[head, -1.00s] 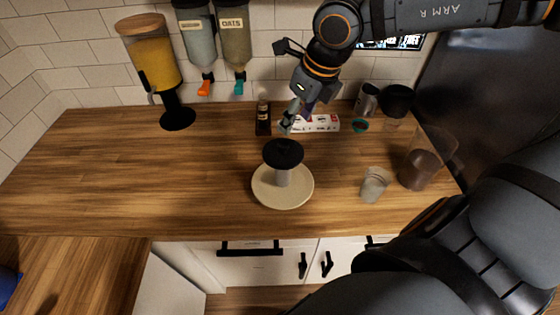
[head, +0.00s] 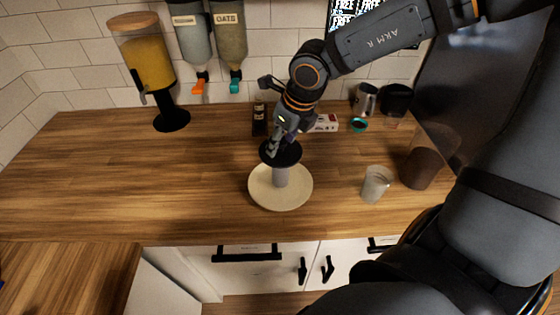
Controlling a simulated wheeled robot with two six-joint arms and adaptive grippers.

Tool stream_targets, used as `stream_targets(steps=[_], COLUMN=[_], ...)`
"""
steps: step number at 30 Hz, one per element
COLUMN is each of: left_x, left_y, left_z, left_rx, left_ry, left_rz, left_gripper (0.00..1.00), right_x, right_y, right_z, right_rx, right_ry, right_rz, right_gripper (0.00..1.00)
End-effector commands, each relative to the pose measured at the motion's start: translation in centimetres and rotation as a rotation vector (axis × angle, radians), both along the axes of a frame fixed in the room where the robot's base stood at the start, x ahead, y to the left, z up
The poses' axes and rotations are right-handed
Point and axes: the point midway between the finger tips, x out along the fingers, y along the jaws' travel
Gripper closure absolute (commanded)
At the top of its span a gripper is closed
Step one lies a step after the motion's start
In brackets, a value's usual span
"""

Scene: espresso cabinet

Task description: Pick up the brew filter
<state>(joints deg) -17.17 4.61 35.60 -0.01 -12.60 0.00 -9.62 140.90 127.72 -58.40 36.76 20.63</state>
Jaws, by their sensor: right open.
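A piece with a wide black round top (head: 287,157) and a grey cylinder (head: 281,178) below it stands upright on a round pale plate (head: 262,197) in the middle of the counter. It looks to be the brew filter. My right gripper (head: 272,149) is open and points down at the left back part of the black top, covering some of it. I cannot tell whether the fingers touch it. My left gripper is out of view.
A pale cup (head: 375,184) and a clear jug with dark contents (head: 423,167) stand to the right. A dark bottle (head: 259,118) and a white box (head: 325,123) are behind the gripper. A yellow-filled dispenser (head: 150,68) stands at the left. The left counter is clear.

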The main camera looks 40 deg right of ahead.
Motion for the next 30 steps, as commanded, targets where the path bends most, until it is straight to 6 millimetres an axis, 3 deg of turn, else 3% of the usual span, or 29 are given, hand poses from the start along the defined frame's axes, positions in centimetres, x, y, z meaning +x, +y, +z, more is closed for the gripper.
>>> stream_targets(steps=[7,19,30], left_x=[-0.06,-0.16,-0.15], left_y=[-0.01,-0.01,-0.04], left_z=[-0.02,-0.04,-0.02], left_rx=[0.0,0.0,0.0], left_ry=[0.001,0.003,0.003], left_rz=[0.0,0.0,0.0], left_gripper=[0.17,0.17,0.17], right_x=[0.1,0.09,0.08], right_y=[0.02,0.02,0.01], right_z=[-0.27,-0.26,-0.24], right_rx=[0.0,0.0,0.0], right_ry=[-0.002,-0.001,-0.001], right_rz=[0.0,0.0,0.0], right_gripper=[0.46,1.0,1.0])
